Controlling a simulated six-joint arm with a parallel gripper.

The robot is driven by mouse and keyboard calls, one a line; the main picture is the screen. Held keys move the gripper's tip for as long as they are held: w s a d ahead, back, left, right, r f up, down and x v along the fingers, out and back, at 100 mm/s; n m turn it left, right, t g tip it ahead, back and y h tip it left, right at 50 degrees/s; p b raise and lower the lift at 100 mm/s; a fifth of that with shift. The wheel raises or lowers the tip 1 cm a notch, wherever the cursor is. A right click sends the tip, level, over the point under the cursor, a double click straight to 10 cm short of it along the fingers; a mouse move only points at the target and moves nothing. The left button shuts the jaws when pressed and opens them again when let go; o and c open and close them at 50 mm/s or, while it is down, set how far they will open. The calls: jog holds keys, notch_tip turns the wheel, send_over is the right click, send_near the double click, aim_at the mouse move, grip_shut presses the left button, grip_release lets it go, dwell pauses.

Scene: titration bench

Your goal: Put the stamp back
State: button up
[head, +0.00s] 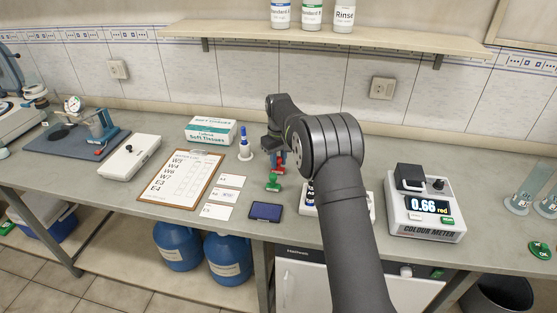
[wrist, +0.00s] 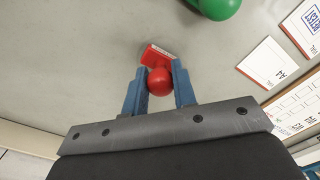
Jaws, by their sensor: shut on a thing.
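A red stamp (wrist: 159,52) with a round red knob sits between the two blue fingers of my gripper (wrist: 158,76) in the wrist view. The gripper is shut on the knob, and the flat, pale-lettered foot points away from my palm. In the head view the red stamp (head: 280,166) shows small below the gripper (head: 276,153), partly hidden by my arm. I cannot tell whether its foot touches the bench. A green stamp (head: 273,184) stands in front of it, and its edge shows at the top of the wrist view (wrist: 216,6).
A dark blue pad (head: 265,212) lies near the front edge. Several white cards (head: 225,195) and a clipboard (head: 181,177) lie to the left. A colour meter (head: 425,207) stands to the right.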

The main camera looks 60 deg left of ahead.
aim_at(279, 158)
jog(key=shift+f, duration=0.15)
jog(key=o, duration=0.8)
notch_tip(279, 158, up, 12)
jog(key=shift+r, duration=0.25)
